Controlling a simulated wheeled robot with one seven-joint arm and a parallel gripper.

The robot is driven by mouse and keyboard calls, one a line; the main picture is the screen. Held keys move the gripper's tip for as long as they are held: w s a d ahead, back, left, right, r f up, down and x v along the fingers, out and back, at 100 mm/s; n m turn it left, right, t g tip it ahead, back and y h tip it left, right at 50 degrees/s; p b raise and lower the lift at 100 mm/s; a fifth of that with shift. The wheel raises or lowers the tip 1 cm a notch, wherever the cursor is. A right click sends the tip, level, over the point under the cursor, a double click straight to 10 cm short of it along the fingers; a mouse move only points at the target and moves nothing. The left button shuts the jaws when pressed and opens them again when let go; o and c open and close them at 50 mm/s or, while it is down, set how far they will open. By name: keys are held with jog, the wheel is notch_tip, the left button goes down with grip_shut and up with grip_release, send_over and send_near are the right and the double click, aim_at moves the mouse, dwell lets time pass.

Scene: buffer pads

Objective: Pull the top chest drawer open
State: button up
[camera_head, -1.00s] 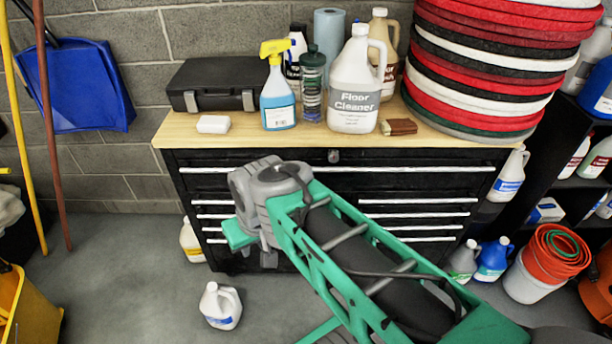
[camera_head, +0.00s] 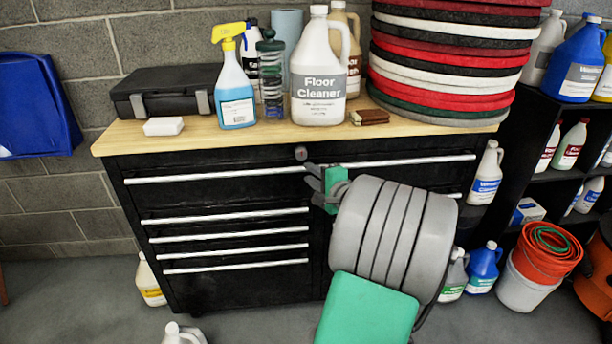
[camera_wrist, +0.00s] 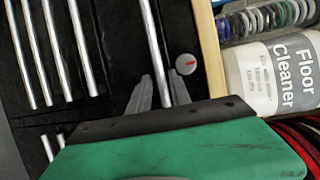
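The black chest has a wide top drawer (camera_head: 220,187) with a long silver handle (camera_head: 215,172) just under the wooden top. The drawer front looks flush, so it appears closed. My gripper (camera_head: 312,180) is at the middle of this handle, below the round lock (camera_head: 300,152). In the wrist view, the two grey fingers of my gripper (camera_wrist: 159,76) lie on either side of the handle (camera_wrist: 153,40). A gap shows between the bar and the fingers, so the gripper looks open around it. My wrist hides part of the right-hand lower drawers.
On the wooden top (camera_head: 225,132) stand a spray bottle (camera_head: 234,95), a Floor Cleaner jug (camera_head: 318,75), a black case (camera_head: 165,90) and stacked pads (camera_head: 440,75). A white jug (camera_head: 183,334) stands on the floor in front. A dark shelf (camera_head: 540,185) is at right.

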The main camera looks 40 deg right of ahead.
aim_at(305, 170)
jog(key=x, duration=0.3)
jog(key=shift+w, duration=0.1)
jog(key=shift+c, duration=0.3)
grip_shut()
dwell(1.0)
